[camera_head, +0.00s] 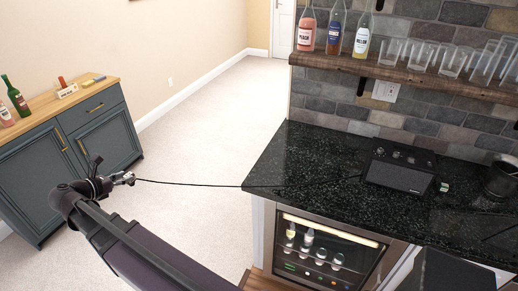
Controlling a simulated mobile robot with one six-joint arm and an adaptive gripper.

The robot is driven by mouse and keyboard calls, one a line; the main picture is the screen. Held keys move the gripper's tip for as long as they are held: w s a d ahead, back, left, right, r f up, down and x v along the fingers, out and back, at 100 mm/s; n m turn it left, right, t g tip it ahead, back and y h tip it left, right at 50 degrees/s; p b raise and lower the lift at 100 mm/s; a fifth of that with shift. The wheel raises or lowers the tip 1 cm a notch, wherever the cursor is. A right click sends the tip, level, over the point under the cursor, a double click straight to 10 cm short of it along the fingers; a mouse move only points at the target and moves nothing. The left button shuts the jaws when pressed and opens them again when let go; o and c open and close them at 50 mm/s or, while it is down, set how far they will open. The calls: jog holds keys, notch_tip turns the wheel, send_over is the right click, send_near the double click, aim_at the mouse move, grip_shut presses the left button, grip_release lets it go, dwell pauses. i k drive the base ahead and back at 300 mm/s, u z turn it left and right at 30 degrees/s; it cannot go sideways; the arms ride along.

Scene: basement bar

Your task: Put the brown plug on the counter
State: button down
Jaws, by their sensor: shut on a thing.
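My gripper (122,179) is at the left, over the carpet between the cabinet and the counter. It is shut on the end of a thin black cord (190,184), where the brown plug would be; the plug is too small and covered for its shape or colour to show. The gripper is well apart from the counter.
A dark blue cabinet with a wooden top (75,150) stands left, holding bottles and small items. A wooden shelf (400,75) with bottles and several glasses hangs above the counter. A glass-front fridge (325,250) is below it. The counter's left part is clear except for the cord.

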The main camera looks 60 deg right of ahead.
aim_at(458, 196)
jog(key=u, duration=0.1)
jog(key=k, duration=2.9)
jog(key=z, duration=0.85)
